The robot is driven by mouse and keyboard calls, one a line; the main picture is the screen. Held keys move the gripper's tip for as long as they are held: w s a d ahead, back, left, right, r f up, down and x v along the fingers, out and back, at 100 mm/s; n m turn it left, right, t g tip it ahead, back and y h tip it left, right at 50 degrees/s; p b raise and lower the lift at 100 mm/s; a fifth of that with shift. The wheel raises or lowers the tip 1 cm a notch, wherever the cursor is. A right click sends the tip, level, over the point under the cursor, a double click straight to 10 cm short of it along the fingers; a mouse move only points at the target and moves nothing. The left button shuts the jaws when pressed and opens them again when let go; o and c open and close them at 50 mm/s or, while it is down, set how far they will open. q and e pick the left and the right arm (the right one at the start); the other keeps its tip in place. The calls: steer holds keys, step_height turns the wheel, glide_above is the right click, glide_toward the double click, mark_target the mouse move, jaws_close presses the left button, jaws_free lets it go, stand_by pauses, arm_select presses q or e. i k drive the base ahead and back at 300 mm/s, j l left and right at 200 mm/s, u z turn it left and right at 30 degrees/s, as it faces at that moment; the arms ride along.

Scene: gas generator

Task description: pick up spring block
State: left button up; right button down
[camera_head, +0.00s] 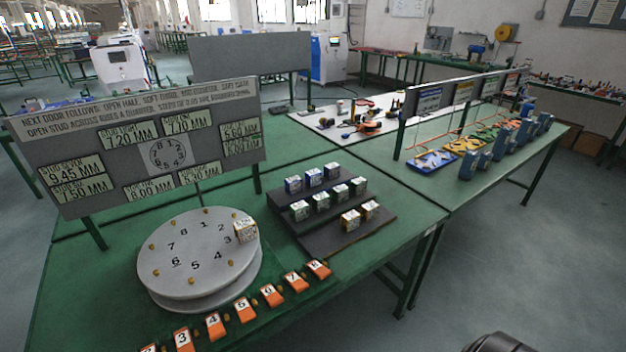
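Small labelled blocks stand in three rows on a dark stepped rack (322,238) on the green table. The back row has blue-sided blocks (313,178), the middle row green-sided blocks (321,201), and the front row two yellow-brown blocks (350,221). Another pale block (245,231) sits on the right rim of a round numbered disc (190,262). The labels are too small to read, so I cannot tell which is the spring block. A dark part, likely of my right gripper (497,343), shows at the bottom edge, away from the blocks; its fingers are hidden. My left gripper is out of view.
Orange numbered tags (244,310) line the table's front edge. A grey sign board (140,140) stands behind the disc. A second table to the right holds blue devices (500,143) and colored trays (436,161).

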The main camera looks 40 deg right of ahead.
mark_target(292, 185)
steer(key=z, duration=0.95)
